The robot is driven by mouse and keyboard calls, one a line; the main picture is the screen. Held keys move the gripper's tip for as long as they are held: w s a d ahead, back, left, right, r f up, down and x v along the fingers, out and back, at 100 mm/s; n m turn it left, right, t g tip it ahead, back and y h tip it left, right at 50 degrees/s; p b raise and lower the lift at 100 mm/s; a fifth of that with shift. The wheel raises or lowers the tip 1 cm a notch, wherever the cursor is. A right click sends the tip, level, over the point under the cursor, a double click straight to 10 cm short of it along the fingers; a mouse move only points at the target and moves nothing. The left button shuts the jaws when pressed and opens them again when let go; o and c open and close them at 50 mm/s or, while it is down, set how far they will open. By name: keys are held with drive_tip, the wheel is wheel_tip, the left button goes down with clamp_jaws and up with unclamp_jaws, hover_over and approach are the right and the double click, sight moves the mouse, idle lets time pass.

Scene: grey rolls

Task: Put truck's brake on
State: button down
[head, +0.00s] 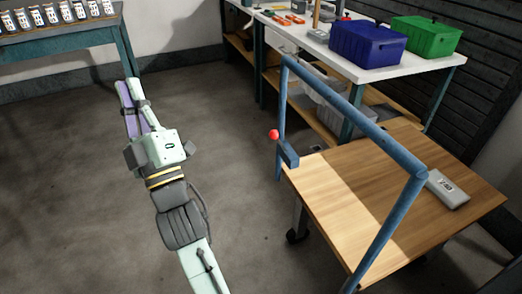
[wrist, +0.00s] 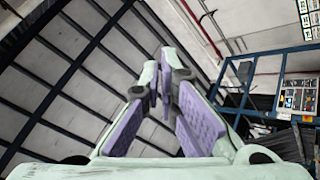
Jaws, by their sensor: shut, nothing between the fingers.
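The truck (head: 340,180) is a cart with a wooden deck and a blue tubular handle frame (head: 350,100), at the right of the head view. A red ball knob (head: 274,134) sits by a small dark blue bracket on the frame's left post; this looks like the brake lever. My gripper (head: 128,84) is in the left half of the head view, well to the left of the knob and apart from it. Its purple-padded fingers are together and empty, and they also show in the wrist view (wrist: 162,80). The wrist view does not show the truck clearly.
A grey box-like item (head: 447,190) lies on the deck. A white-topped workbench (head: 370,70) behind holds a blue bin (head: 367,46), a green bin (head: 426,38) and small tools. The floor between my arm and the truck is clear.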

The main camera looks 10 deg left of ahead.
sight(279, 142)
drive_tip(key=w+d+f+n+h+b, duration=0.1)
drive_tip(key=w+d+f+h, duration=0.2)
drive_tip(key=f, duration=0.7)
drive_tip(key=w+d+f+n+h+b, duration=0.1)
drive_tip(key=w+d+f+n+h, duration=0.1)
drive_tip(key=w+d+f+h, duration=0.2)
drive_tip(key=w+d+f+n+g+h+b, duration=0.1)
drive_tip(key=w+d+f+h, duration=0.3)
drive_tip(key=d+f, duration=0.5)
wheel_tip(279, 142, down, 7)
drive_tip(key=n+h, duration=0.1)
drive_tip(key=h, duration=0.1)
drive_tip(key=shift+d+h, duration=0.25)
drive_tip(key=shift+h, duration=0.05)
drive_tip(key=shift+w+r, duration=0.1)
drive_tip(key=shift+w, duration=0.1)
drive_tip(key=w+d+r+p, duration=0.1)
drive_tip(key=w+r+p, duration=0.1)
drive_tip(key=w, duration=0.9)
drive_tip(key=shift+d+r+p, duration=0.2)
drive_tip(key=shift+p, duration=0.4)
drive_tip(key=shift+w+r, duration=0.1)
drive_tip(key=shift+w, duration=0.1)
